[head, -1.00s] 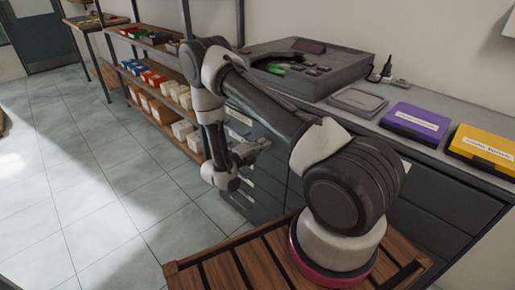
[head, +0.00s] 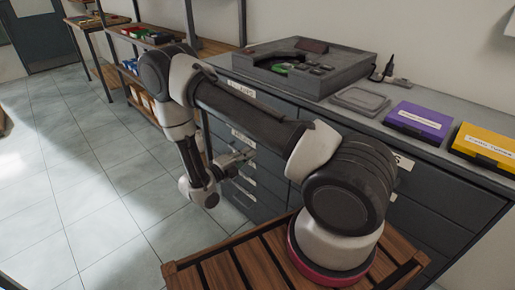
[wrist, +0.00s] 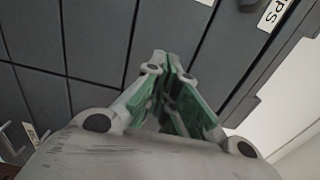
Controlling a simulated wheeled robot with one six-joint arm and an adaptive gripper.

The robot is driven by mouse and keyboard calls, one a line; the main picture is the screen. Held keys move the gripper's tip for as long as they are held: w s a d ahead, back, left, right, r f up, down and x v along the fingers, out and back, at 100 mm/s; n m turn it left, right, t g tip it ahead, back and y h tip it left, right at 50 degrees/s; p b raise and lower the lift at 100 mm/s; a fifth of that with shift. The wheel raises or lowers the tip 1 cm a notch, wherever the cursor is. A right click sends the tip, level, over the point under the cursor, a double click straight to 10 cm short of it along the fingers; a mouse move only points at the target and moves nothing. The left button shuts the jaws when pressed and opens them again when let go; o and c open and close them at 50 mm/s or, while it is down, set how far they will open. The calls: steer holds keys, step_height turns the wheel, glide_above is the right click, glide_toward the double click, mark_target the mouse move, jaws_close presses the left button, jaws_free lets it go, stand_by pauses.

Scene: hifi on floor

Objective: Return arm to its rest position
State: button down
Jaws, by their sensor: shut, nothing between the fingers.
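My gripper (head: 236,162) hangs at the end of my bent arm, in front of the grey drawer cabinet (head: 262,186). In the wrist view my gripper (wrist: 168,62) has its green-padded fingers brought together at the tips, with nothing between them. It points at the dark drawer fronts (wrist: 92,40) and appears apart from them. In the head view the arm covers part of the cabinet front and some of the shelving.
On the cabinet top are a grey device (head: 300,66) with a green item, a flat grey case (head: 359,101), a purple box (head: 418,122) and a yellow box (head: 484,144). Shelves (head: 150,85) with bins stand behind my arm. The tiled floor (head: 80,190) at left is clear.

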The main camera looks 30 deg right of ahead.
steer(key=s+f+m+g, duration=0.1)
steer(key=s+m+g, duration=0.3)
steer(key=s+m, duration=0.35)
steer(key=s+d+r+m+t+y, duration=0.1)
steer(key=s+r+m+y, duration=0.4)
steer(key=r+m, duration=0.5)
steer(key=s+d+r+m+t+y, duration=0.1)
steer(key=s+r+m+y, duration=0.5)
steer(key=r+m, duration=0.5)
steer(key=s+d+r+m+t+y, duration=0.1)
steer(key=s+d+r+m+y, duration=0.1)
steer(key=s+r+m+y, duration=0.4)
step_height(320, 180, up, 10)
steer(key=s+m, duration=0.2)
steer(key=m, duration=0.3)
steer(key=shift+s, duration=0.2)
